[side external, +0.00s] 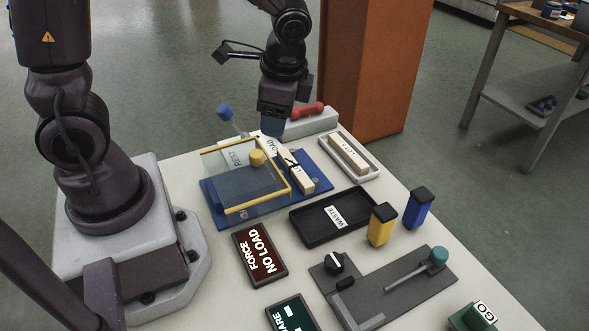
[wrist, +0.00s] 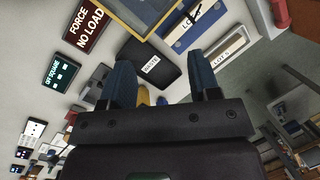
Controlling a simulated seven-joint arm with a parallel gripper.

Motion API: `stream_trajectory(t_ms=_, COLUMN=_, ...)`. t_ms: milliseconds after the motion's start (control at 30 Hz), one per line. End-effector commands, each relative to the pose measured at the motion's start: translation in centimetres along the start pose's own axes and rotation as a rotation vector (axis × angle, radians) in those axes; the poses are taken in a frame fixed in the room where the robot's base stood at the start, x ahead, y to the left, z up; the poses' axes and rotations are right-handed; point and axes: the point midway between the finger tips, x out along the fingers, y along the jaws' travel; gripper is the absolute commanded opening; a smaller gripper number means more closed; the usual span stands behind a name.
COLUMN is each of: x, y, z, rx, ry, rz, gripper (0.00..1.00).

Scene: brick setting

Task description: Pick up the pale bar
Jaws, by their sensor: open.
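One pale bar (side external: 294,168) lies on the blue fixture (side external: 235,212), with a dark clip-like part across it. Another pale bar (side external: 348,153) lies in a white tray (side external: 373,173) to the right; its label is hard to read. My gripper (side external: 272,126) is above the table's far side, beyond the fixture's far end and left of the white tray. In the wrist view its two blue fingers (wrist: 166,62) stand wide apart with no bar between them. The fixture (wrist: 180,41) and the white tray (wrist: 236,55) show beyond the fingers in that view.
A yellow-edged clear guard (side external: 257,207) with a yellow knob covers part of the fixture. A black WASTE tray (side external: 300,235), yellow block (side external: 381,226), blue block (side external: 418,209) and lever plate (side external: 400,285) stand nearer. A red handle (side external: 306,110) lies behind my gripper.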

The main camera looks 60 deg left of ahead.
Motion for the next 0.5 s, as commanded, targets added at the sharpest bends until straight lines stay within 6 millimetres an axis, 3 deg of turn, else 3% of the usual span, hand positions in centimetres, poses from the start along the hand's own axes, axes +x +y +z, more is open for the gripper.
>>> stream_trajectory(t_ms=100, x=4.0, y=-0.8, z=-2.0, rx=0.261, ry=-0.081, rz=-0.008, gripper=0.56)
stream_trajectory(t_ms=300, x=8.3, y=-2.3, z=-5.0, rx=0.702, ry=-0.130, rz=-0.049, gripper=0.56)
stream_trajectory(t_ms=500, x=7.8, y=-3.7, z=-6.4, rx=0.939, ry=-0.117, rz=-0.117, gripper=0.56)
